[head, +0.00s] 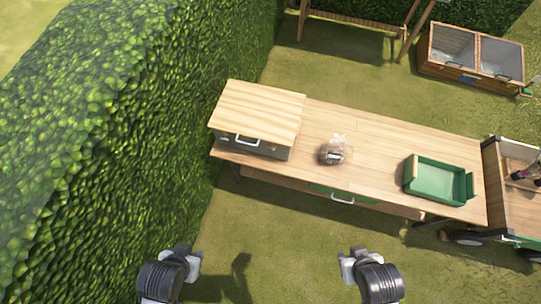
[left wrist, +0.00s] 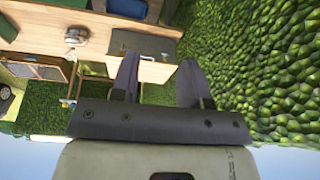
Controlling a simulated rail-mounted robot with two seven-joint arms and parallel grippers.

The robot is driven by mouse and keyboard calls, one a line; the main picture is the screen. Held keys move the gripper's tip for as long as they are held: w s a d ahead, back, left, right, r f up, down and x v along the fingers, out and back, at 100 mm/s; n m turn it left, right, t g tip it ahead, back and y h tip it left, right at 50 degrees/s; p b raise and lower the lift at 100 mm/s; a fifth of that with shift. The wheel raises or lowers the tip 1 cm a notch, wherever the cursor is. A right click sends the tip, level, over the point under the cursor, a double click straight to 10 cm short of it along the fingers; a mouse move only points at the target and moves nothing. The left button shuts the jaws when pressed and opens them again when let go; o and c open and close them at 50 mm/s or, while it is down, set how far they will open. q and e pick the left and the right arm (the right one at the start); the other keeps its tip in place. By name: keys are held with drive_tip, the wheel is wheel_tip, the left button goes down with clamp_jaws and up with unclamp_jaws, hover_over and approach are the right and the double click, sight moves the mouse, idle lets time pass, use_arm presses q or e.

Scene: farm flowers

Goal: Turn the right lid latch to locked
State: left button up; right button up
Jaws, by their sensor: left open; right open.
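A wooden cold frame (head: 470,84) with two glazed lids stands on the grass at the far top right. Its right lid (head: 502,58) is down and has a small handle near its front edge. The lid latch is too small to make out. The cold frame also shows at the left of the left wrist view (left wrist: 33,70). My left gripper (head: 187,256) is open and empty over the grass, in front of the table by the hedge. Its two fingers (left wrist: 157,80) are spread in the wrist view. My right gripper (head: 352,257) is open and empty, far from the cold frame.
A long wooden table (head: 390,145) stands between my grippers and the cold frame. It carries a wood-topped box (head: 258,105), a clear bag (head: 333,150) and a green tray (head: 440,182). A cart (head: 497,175) stands right; a hedge (head: 90,130) fills the left.

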drive_tip(key=shift+w+d, duration=0.1)
drive_tip(key=shift+d, duration=0.15)
